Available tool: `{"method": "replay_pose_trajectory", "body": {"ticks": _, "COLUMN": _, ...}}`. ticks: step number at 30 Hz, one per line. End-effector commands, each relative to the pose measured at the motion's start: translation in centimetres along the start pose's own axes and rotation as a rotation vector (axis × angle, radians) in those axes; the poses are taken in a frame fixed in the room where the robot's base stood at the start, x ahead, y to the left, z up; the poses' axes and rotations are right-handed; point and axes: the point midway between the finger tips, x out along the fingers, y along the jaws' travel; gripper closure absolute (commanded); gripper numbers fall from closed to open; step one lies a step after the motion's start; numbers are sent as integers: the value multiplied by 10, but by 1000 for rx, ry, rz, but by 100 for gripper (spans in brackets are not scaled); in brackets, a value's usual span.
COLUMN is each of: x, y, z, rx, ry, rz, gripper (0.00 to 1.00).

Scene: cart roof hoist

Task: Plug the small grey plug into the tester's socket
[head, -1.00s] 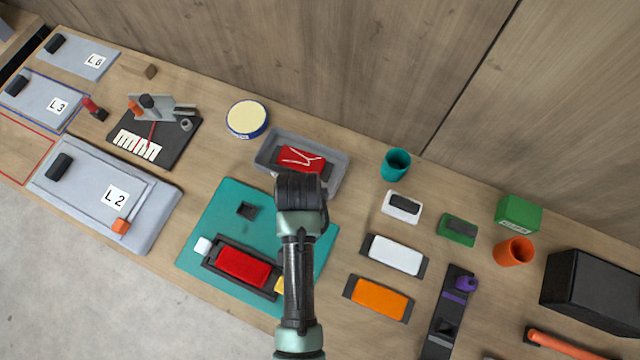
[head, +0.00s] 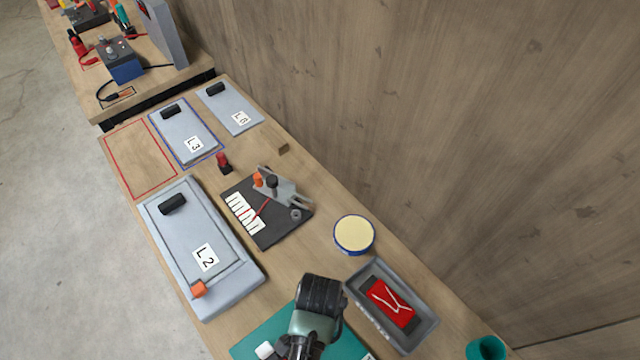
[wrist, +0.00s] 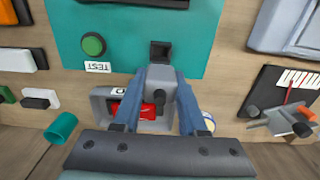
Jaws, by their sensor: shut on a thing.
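My gripper (wrist: 160,74) points down over the teal board, its two blue fingers shut on a small grey plug (wrist: 157,92) that is partly hidden between them. Just beyond the fingertips in the wrist view is a black square socket block (wrist: 160,50) on the teal board (wrist: 206,42). A green button (wrist: 93,44) with a TEST label sits left of it. I cannot tell whether the plug touches the block. In the head view my arm covers the gripper, and only part of the teal board (head: 262,342) shows.
A grey tray (head: 428,327) holding a red device (head: 392,306) stands beside the board. A round yellow-topped tin (head: 354,233), a black plate with a grey clamp (head: 283,188) and the grey L2 panel (head: 180,232) are nearby. A wooden wall rises behind the bench.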

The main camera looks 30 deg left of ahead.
Motion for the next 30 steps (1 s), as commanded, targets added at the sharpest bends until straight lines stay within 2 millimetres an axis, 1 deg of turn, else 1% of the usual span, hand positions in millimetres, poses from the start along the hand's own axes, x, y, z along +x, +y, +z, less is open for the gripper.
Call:
{"method": "replay_pose_trajectory", "body": {"ticks": 4, "x": -2, "y": 0, "z": 0, "rx": 0, "ry": 0, "rz": 0, "gripper": 100}}
{"method": "replay_pose_trajectory", "body": {"ticks": 6, "x": 7, "y": 0, "z": 0, "rx": 0, "ry": 0, "rz": 0, "gripper": 100}}
{"method": "replay_pose_trajectory", "body": {"ticks": 21, "x": 52, "y": 0, "z": 0, "rx": 0, "ry": 0, "rz": 0, "gripper": 100}}
{"method": "replay_pose_trajectory", "body": {"ticks": 25, "x": 58, "y": 0, "z": 0, "rx": 0, "ry": 0, "rz": 0, "gripper": 100}}
{"method": "replay_pose_trajectory", "body": {"ticks": 30, "x": 58, "y": 0, "z": 0, "rx": 0, "ry": 0, "rz": 0, "gripper": 100}}
